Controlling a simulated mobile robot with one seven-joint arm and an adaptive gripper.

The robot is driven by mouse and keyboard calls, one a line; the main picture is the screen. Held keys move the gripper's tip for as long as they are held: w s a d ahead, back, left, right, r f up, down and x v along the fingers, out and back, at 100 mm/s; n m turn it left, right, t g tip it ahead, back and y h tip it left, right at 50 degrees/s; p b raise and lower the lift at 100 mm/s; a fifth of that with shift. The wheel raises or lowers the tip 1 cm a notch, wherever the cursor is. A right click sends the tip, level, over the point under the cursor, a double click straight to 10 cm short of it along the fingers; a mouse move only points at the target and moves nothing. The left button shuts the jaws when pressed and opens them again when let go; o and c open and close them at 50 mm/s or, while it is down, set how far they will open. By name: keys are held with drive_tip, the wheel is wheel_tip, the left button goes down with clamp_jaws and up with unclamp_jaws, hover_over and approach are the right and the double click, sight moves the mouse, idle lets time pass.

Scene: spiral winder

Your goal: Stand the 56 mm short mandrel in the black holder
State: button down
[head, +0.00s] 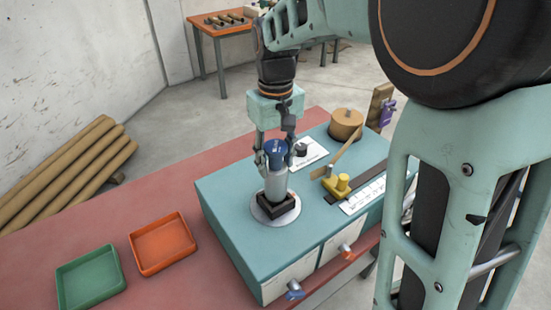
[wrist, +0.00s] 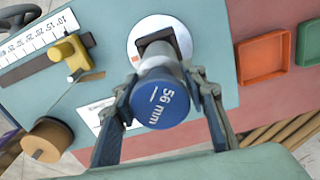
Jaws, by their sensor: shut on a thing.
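The 56 mm short mandrel (head: 276,185) is a pale metal cylinder with a blue cap. In the wrist view its cap (wrist: 160,103) reads "56 mm". It stands upright, its lower end at the black holder (head: 276,210), a square black block on a round light plate. The holder also shows in the wrist view (wrist: 151,47), partly hidden behind the mandrel. My gripper (head: 276,155) is above the holder, shut on the mandrel near its blue cap, one finger on each side. Whether the mandrel's lower end rests fully on the holder's floor is hidden.
The holder is on a teal machine box (head: 230,205) on a red table. A yellow block (head: 341,185), a ruler strip (head: 362,195) and a cardboard roll (head: 346,123) are to the right. Orange (head: 162,243) and green (head: 90,278) trays lie at left.

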idle(0.3)
drive_tip(key=c, duration=1.1)
unclamp_jaws()
wheel_tip(320, 180, up, 12)
drive_tip(key=shift+r, duration=0.1)
